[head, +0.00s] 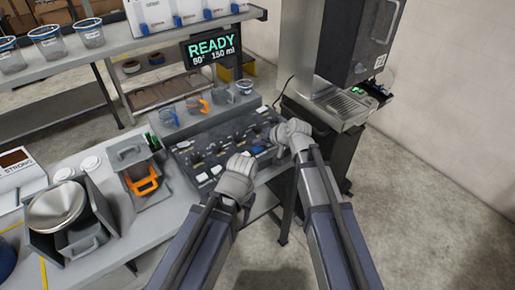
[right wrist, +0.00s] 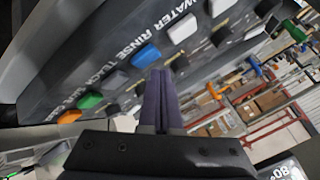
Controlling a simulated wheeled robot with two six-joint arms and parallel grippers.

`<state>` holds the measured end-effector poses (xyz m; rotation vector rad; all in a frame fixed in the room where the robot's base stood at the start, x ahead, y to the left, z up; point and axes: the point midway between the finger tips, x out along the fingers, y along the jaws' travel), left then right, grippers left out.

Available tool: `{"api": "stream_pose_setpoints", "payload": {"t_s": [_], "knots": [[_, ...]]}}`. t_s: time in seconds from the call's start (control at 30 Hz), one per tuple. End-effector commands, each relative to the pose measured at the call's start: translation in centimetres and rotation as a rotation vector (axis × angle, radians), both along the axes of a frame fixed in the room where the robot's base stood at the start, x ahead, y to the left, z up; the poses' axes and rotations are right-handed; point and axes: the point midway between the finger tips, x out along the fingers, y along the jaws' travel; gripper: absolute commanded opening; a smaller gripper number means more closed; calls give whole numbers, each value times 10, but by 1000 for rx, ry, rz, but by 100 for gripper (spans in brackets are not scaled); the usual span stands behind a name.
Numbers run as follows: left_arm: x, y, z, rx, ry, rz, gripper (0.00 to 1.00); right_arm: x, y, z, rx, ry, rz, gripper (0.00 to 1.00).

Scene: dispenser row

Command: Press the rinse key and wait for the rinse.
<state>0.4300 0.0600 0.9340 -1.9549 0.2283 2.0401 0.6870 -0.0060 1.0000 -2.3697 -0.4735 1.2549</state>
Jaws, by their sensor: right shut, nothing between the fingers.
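The dark key panel (head: 205,158) lies on the bench in the head view, with several small coloured keys. In the right wrist view its printed labels include WATER and RINSE; a blue key (right wrist: 146,56) is beside the RINSE label and a white key (right wrist: 182,28) beside WATER. My right gripper (head: 290,130) is over the panel's right end; in the wrist view its shut, empty fingertips (right wrist: 160,76) appear close to the blue key. I cannot tell whether they touch it. My left gripper (head: 240,170) is by the panel's front edge, jaws unclear. The display (head: 211,49) reads READY, 80°, 150 ml.
A dispenser machine (head: 345,60) with a drip tray (head: 347,104) stands to the right. Clear cups (head: 88,34) stand on the back shelf.

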Motion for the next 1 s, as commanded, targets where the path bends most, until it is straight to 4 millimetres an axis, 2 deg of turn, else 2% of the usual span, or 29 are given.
{"api": "stream_pose_setpoints", "payload": {"t_s": [0.53,1.0], "knots": [[0,0,-9,0,0,0,50,0,0,-9,0,0,0,0],[0,0,-9,0,0,0,50,0,0,-9,0,0,0,0]]}}
